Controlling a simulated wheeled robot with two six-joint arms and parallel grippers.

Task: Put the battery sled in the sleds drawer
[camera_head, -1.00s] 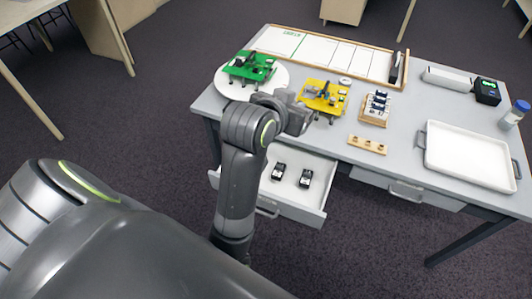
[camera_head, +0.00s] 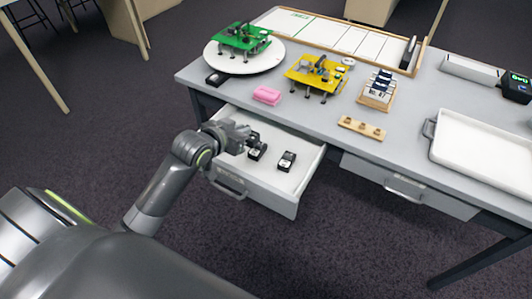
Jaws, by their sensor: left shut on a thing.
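My left gripper (camera_head: 247,138) is over the left side of the open drawer (camera_head: 282,199), its fingers pointing right. It is shut on a small dark thing, apparently the battery sled, which the fingers mostly hide. Two black sleds with pale labels lie in the drawer: one (camera_head: 257,152) just by the fingertips and one (camera_head: 287,161) further right. I cannot tell whether the held thing touches the drawer floor or the nearer sled. The drawer's front label is too small to read. My right gripper is not in view.
On the table are a green board (camera_head: 243,38) on a white disc (camera_head: 225,62), a black block (camera_head: 215,78), a pink block (camera_head: 266,95), a yellow board (camera_head: 312,75), a wooden rack (camera_head: 376,101) and a white tray (camera_head: 480,150). A second drawer (camera_head: 404,187) is shut.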

